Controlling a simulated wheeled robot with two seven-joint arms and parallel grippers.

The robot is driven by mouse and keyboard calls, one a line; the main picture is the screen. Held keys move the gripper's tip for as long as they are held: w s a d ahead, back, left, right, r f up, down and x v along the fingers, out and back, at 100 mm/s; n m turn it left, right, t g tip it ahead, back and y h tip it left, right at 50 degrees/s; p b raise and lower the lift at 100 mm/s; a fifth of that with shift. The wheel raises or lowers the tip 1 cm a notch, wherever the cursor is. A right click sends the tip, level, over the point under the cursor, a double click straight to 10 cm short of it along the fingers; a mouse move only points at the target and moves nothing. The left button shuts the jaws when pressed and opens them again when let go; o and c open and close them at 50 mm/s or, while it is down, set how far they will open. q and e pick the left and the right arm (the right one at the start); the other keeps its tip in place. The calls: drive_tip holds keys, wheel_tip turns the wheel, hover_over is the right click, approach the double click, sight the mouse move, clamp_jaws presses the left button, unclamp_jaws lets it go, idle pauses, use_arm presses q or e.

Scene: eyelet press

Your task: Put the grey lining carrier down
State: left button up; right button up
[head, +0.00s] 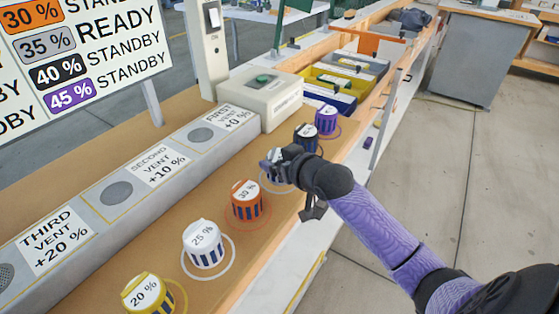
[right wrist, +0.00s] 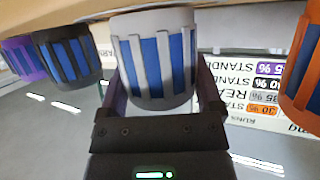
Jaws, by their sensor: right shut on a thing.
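The grey lining carrier (right wrist: 152,65), a ribbed cup with blue showing between its ribs, is between the fingers of my right gripper (right wrist: 155,100) in the right wrist view. In the head view the gripper (head: 280,168) covers most of it. It is in the row between the orange 30 % carrier (head: 246,201) and the black carrier (head: 306,138), at a pale ring (head: 268,184) on the bench. I cannot tell whether its base touches the bench. My left gripper is out of view.
The white 25 % carrier (head: 205,245), yellow 20 % carrier (head: 147,293) and purple carrier (head: 326,120) stand in the same row. A grey vent rail (head: 135,193) runs behind. A press box (head: 262,97) and coloured bins (head: 340,82) are farther back. A sign (head: 75,60) reads 35 % READY.

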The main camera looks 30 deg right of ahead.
drive_tip(key=o, duration=1.2)
drive_tip(key=shift+r, duration=0.15)
drive_tip(key=p+v, duration=0.5)
drive_tip(key=v, duration=0.7)
drive_tip(key=s+f+g+h, duration=0.1)
drive_tip(key=s+f+g, duration=0.45)
drive_tip(key=f, duration=0.95)
drive_tip(key=s+f+g, duration=0.2)
drive_tip(key=s+f, duration=0.7)
drive_tip(key=f, duration=0.6)
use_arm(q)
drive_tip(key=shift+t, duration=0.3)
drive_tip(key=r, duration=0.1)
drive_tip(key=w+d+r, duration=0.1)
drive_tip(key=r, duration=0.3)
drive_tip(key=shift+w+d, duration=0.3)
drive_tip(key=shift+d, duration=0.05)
use_arm(e)
drive_tip(key=s+a+f+n+g, duration=0.1)
drive_tip(key=s+a+f+g, duration=0.2)
drive_tip(key=s, duration=0.7)
drive_tip(key=s+a+f+n+g, duration=0.1)
drive_tip(key=s+a+f+g, duration=0.2)
drive_tip(key=s, duration=0.8)
wheel_tip(320, 180, down, 3)
drive_tip(key=a, duration=0.2)
drive_tip(key=shift+a+f+n+y, duration=0.25)
drive_tip(key=shift+a+n+y, duration=0.05)
drive_tip(key=shift+a+n, duration=0.1)
